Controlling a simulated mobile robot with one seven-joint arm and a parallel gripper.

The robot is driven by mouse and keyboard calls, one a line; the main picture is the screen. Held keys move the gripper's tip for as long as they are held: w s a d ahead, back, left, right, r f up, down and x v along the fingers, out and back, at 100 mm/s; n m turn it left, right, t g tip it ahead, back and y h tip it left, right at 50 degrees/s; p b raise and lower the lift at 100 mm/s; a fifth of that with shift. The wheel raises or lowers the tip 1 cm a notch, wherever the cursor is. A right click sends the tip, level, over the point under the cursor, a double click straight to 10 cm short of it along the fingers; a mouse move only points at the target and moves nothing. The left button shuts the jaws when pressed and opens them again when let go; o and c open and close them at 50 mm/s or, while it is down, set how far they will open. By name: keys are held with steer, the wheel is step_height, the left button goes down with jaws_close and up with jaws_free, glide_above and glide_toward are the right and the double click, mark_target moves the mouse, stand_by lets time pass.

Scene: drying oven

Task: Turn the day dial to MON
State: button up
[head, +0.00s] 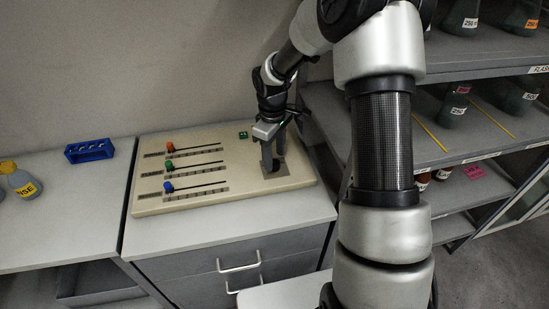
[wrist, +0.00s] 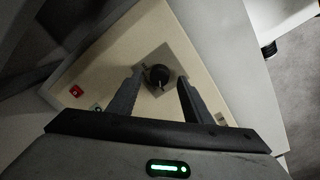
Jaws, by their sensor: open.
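The day dial (wrist: 158,74) is a round black knob on a grey square plate (wrist: 178,54) on the beige control panel, seen in the wrist view. The dial's markings are too dark and small to read, so its setting cannot be told. My gripper (wrist: 157,88) is open, with one finger to each side of the dial and the dial between or just beyond the fingertips. Contact cannot be made out. In the head view my gripper (head: 273,166) points down over the right end of the panel (head: 215,202) and hides most of the dial.
Three sliders with orange (head: 170,147), green (head: 169,163) and blue (head: 168,187) knobs lie left of my gripper. A green button (head: 243,135) sits behind, and a red switch (wrist: 76,91) shows in the wrist view. Shelves with flasks (head: 462,18) stand close on the right.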

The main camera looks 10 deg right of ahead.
step_height(320, 180, up, 15)
steer(key=shift+s+a+r+p, duration=0.2)
steer(key=shift+s+a+p, duration=0.05)
steer(key=shift+p, duration=0.2)
steer(key=s+r+m+t+p, duration=0.3)
steer(key=s+r+m, duration=0.2)
steer(key=s+r, duration=0.85)
steer(key=s+r+m+t+p, duration=0.1)
steer(key=s+m, duration=0.3)
steer(key=s, duration=0.8)
steer(key=shift+r+t+p, duration=0.4)
steer(key=shift+r+t, duration=0.2)
steer(key=shift+r, duration=0.1)
